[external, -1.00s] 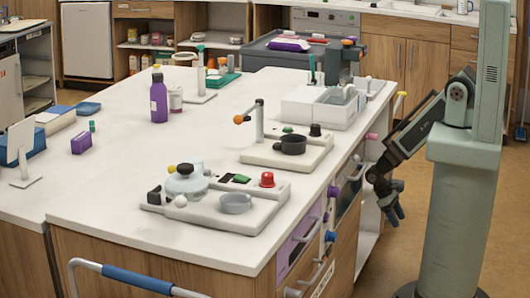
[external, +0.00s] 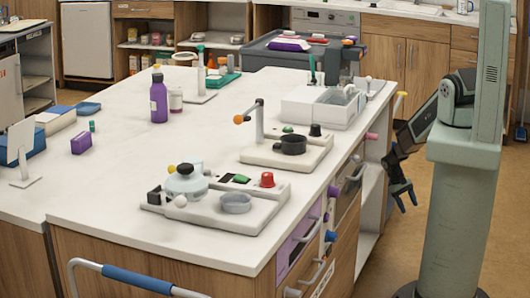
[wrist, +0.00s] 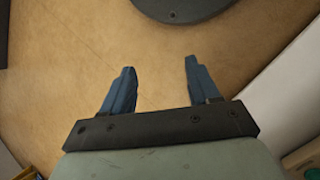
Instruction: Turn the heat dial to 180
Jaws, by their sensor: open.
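Two white stations on the counter carry knobs. The front station (external: 205,219) has a red knob (external: 267,180), a black knob (external: 154,196) at its left end and a grey dish (external: 236,203). The station behind it (external: 262,154) has a black knob (external: 315,130) beside a dark pan (external: 292,145). No numbers are readable, so I cannot tell which knob is the heat dial. My gripper (external: 406,207) hangs right of the counter, below its top, pointing down. In the wrist view my gripper (wrist: 159,66) is open and empty above the floor, with no dial showing.
The counter (external: 110,200) has drawers with coloured handles on its right side, between the stations and my gripper. A glass kettle-like vessel (external: 188,186) stands on the front station. A purple bottle (external: 158,98) stands farther back. The floor (external: 400,255) around my gripper is clear.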

